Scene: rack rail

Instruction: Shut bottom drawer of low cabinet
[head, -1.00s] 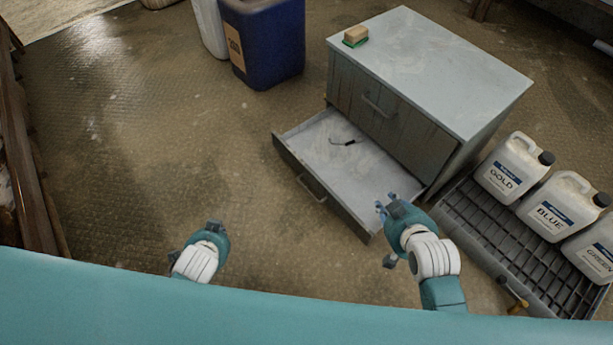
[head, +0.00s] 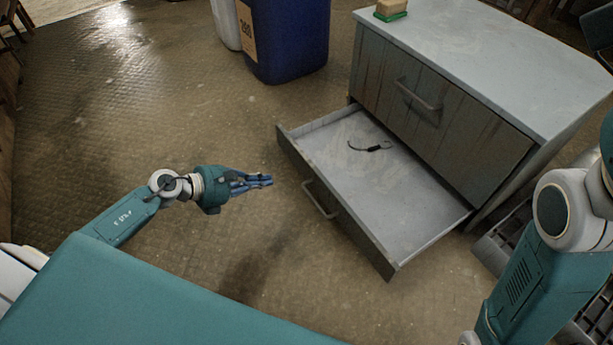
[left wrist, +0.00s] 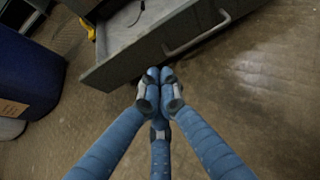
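The low cabinet (head: 560,45) stands at the right with its bottom drawer (head: 330,135) pulled out. The drawer front has a bar handle (head: 320,200). In the left wrist view the drawer front (left wrist: 125,68) and its handle (left wrist: 197,36) lie just beyond my fingertips. The upper front (head: 420,115) is closed. My left gripper (head: 268,180) is left of the drawer front, its fingers together and empty, apart from it in the head view. The fingertips also meet in the left wrist view (left wrist: 158,88). My right arm enters at the right; its gripper is out of view.
A small dark cable-like item (head: 372,148) lies in the drawer. A sponge (head: 391,8) sits on the cabinet top. A blue container (head: 290,40) stands behind. A dark grated tray (head: 492,250) is partly hidden at the right. The floor left of the drawer is clear.

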